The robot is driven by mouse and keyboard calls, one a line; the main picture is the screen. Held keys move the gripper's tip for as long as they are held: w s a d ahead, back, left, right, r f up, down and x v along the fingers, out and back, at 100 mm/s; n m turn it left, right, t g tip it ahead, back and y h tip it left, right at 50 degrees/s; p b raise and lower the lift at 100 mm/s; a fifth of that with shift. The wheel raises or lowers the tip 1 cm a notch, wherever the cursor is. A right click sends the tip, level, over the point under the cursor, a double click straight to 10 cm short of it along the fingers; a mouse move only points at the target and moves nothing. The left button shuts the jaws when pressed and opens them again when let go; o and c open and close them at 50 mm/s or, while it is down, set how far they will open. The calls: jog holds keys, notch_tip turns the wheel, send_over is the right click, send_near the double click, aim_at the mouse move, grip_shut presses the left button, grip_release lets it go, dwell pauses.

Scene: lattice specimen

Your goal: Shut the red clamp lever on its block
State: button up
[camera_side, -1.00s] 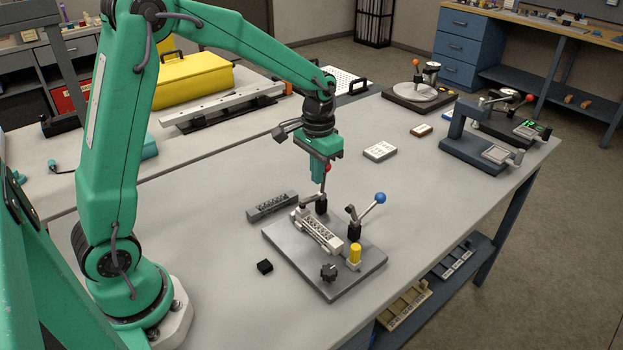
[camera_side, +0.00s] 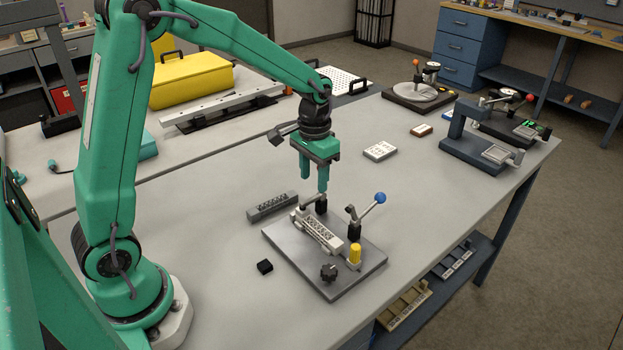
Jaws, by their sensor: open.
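The base plate (camera_side: 345,280) lies on the bench and carries a pale lattice specimen (camera_side: 319,232) in its holder. The red lever's clamp block (camera_side: 321,206) is dark and stands at the plate's far side. A silver clamp part (camera_side: 309,202) shows beside it. The red knob is not visible, and my gripper covers that area. My gripper (camera_side: 314,180) points down just above this clamp, its two green fingers apart. I cannot tell whether a finger touches the lever. A second clamp lever with a blue knob (camera_side: 380,198) is raised, leaning right.
A yellow cylinder (camera_side: 354,254) and a black star knob (camera_side: 328,272) stand on the plate. A grey slotted bar (camera_side: 272,206) lies behind it, and a small black block (camera_side: 265,266) lies to its left. The bench right of the plate is clear.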

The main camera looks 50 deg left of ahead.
aim_at(313, 199)
jog(key=shift+r, duration=0.1)
notch_tip(313, 199, up, 5)
jog(key=shift+r, duration=0.15)
dwell(0.6)
jog(key=shift+o, duration=0.2)
jog(key=o, duration=0.7)
jog(key=shift+r, duration=0.2)
jog(key=o, duration=0.4)
jog(key=shift+s+d+r, duration=0.15)
jog(key=shift+s+r, duration=0.1)
jog(key=shift+o, duration=0.3)
jog(key=s+d+r, duration=0.3)
jog(key=s+r, duration=0.5)
jog(key=shift+r, duration=0.3)
jog(key=s+d+r, duration=0.1)
jog(key=s+r, duration=0.4)
jog(key=s, duration=0.3)
jog(key=shift+s, duration=0.4)
